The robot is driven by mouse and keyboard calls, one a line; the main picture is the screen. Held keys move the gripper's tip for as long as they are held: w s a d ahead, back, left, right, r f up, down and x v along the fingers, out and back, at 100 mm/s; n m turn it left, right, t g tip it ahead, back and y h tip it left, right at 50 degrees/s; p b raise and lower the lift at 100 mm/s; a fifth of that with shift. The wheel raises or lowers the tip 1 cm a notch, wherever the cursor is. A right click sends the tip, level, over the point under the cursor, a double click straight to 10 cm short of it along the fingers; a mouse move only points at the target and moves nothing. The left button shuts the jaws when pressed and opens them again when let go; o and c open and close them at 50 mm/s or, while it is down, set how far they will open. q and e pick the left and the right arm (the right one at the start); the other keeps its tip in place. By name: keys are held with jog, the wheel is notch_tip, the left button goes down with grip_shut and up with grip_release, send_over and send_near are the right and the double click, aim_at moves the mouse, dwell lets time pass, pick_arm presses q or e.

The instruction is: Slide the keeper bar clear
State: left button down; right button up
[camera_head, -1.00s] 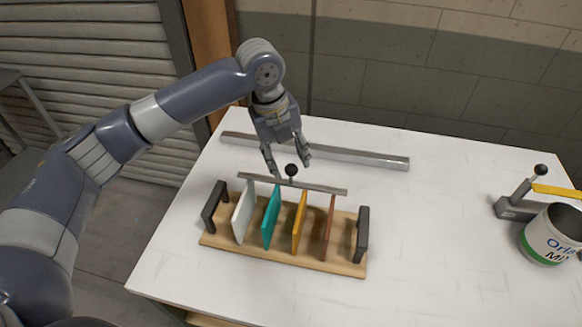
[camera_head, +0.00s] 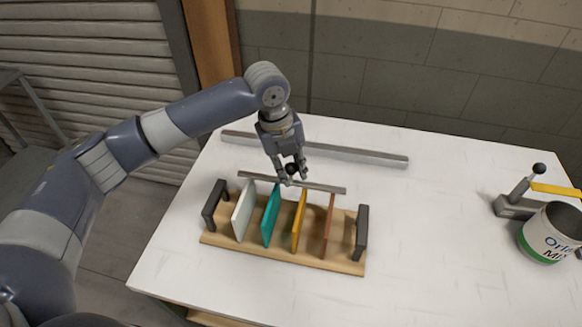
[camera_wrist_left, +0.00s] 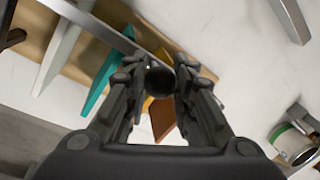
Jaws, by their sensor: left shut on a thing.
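The keeper bar (camera_head: 322,187) is a thin grey bar with a black ball knob (camera_head: 291,169) near its middle. It lies along the far side of the wooden rack (camera_head: 222,240), across the far ends of the upright panels. My left gripper (camera_head: 291,174) is shut on the knob from above. In the left wrist view the knob (camera_wrist_left: 159,81) sits between the two fingers (camera_wrist_left: 158,86), and the bar (camera_wrist_left: 95,22) runs to the upper left. The rack holds a white panel (camera_head: 242,212), a teal panel (camera_head: 270,214), a yellow panel (camera_head: 298,222) and a brown panel (camera_head: 328,225). My right gripper is not in view.
Dark end brackets (camera_head: 361,233) stand at both rack ends. A long grey rail (camera_head: 350,155) lies on the white table (camera_head: 430,240) behind the bar. A paint can (camera_head: 548,240) and a lever device (camera_head: 515,205) stand at the right. The table between is clear.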

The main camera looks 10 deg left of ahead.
pick_arm(q)
jog(key=shift+w+r+p, duration=0.2)
jog(key=shift+w+p, duration=0.55)
jog(key=shift+w, duration=0.05)
jog(key=shift+w+f, duration=0.2)
jog(key=c, duration=1.3)
grip_release()
